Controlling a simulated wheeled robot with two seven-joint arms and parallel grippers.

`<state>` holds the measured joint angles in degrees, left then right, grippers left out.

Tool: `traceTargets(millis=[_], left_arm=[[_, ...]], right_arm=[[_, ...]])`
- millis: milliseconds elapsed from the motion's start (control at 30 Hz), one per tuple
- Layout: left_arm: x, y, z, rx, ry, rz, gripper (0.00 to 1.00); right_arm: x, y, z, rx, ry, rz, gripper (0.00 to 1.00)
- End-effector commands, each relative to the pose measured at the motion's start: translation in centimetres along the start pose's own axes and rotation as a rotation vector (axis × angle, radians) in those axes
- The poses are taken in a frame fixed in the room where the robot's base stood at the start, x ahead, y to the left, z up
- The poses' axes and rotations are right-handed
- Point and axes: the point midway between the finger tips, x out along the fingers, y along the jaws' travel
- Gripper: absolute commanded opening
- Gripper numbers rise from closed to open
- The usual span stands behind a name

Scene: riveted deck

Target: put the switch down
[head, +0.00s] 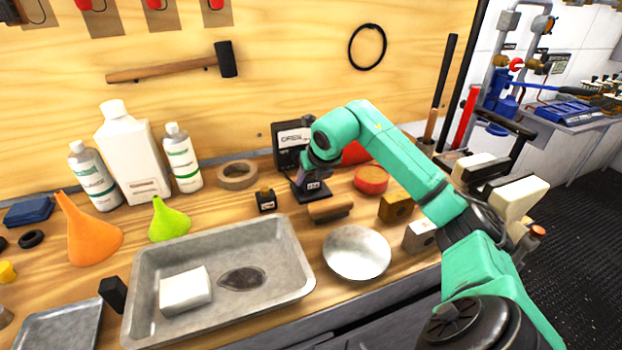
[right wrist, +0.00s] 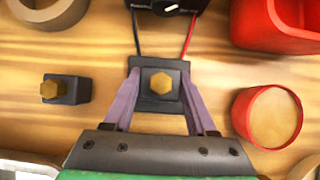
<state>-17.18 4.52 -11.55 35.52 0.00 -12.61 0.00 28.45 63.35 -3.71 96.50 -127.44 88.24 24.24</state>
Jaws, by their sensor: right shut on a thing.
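The switch, a small black block with a brass hexagonal knob on top, is between the fingers of my right gripper (head: 310,178). In the right wrist view the switch (right wrist: 160,86) sits upright between the two purple-grey fingertips, which press on its sides. In the head view its labelled dark front (head: 313,187) shows below the gripper, at or just above the wooden bench; I cannot tell whether it touches. A second, similar black block with a brass knob (head: 265,200) stands to the left, apart from it. My left gripper is not in view.
A black meter (head: 290,140) with black and red leads stands behind the switch. A metal tray (head: 135,290) and a round dish (head: 356,252) lie nearer. A tape roll (head: 238,175) is at left.

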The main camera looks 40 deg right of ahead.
Motion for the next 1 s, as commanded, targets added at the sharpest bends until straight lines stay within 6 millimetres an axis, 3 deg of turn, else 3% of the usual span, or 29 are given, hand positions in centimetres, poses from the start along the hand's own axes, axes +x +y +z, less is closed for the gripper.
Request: traceTargets(millis=[333,367,400,433,700,833,1000], left_arm=[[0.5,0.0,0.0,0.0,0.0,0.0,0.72],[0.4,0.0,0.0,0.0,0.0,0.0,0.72],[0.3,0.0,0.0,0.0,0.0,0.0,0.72],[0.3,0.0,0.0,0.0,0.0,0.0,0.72],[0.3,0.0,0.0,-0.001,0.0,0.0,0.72],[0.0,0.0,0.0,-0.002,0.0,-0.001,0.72],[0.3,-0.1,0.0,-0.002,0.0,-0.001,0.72]], right_arm=[[0.4,0.0,-0.2,0.0,-0.002,0.001,0.0],[0.3,0.0,-0.2,0.0,-0.001,0.001,0.68],[0.3,0.0,-0.2,0.0,-0.001,0.001,0.84],[0.3,0.0,-0.2,0.0,-0.001,0.001,0.87],[0.2,0.0,-0.1,0.0,0.0,0.001,0.87],[-0.7,0.0,0.2,0.0,-0.002,0.0,0.87],[-4.9,-0.1,0.2,0.0,-0.008,-0.003,0.87]])
